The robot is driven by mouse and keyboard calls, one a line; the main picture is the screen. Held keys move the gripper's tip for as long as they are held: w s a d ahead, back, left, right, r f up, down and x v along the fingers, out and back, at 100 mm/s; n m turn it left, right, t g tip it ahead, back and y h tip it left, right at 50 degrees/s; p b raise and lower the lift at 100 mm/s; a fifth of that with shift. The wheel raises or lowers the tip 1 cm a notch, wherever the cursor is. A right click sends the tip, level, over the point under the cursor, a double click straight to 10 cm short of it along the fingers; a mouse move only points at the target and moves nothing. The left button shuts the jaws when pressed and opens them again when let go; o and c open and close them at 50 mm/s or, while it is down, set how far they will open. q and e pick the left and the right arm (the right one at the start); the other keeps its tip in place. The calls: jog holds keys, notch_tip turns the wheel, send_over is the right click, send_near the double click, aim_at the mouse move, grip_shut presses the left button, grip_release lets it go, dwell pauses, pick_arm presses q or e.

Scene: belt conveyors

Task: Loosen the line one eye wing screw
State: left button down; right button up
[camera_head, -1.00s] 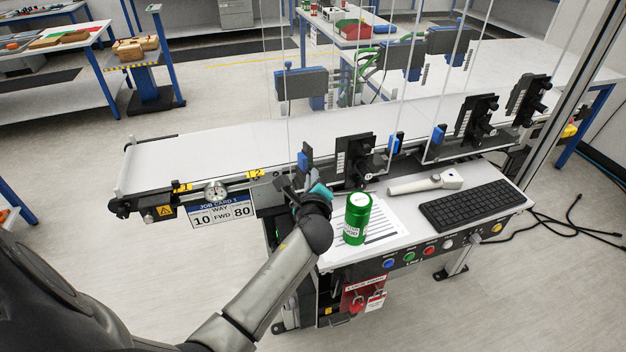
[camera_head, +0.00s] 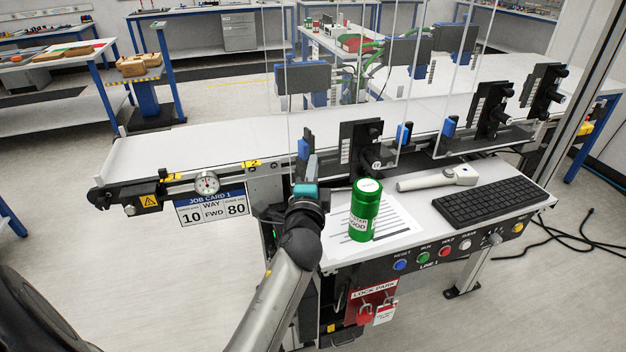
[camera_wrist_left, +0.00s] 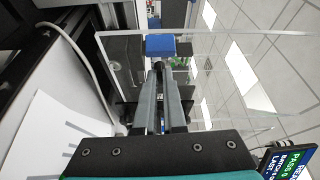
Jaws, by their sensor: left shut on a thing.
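The line one eye is a small blue block (camera_head: 303,149) on a dark bracket at the near side of the belt. It also shows in the left wrist view (camera_wrist_left: 160,46), just past my fingertips. My left gripper (camera_head: 309,169) reaches up to it from the front. In the left wrist view its two long grey fingers (camera_wrist_left: 158,72) are closed together on a small dark part directly below the blue block, at the wing screw's place. The fingertips mostly hide the screw, so its turn cannot be told. My right gripper is not in view.
A clear guard panel (camera_wrist_left: 225,75) stands close beside the fingers. The white belt (camera_head: 200,150) is empty.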

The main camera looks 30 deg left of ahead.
pick_arm(q)
jog(key=shift+n+b, duration=0.5)
jog(key=shift+b, duration=0.05)
jog(key=shift+r, duration=0.1)
jog(key=c, duration=1)
grip_release()
jog(key=shift+w, duration=0.1)
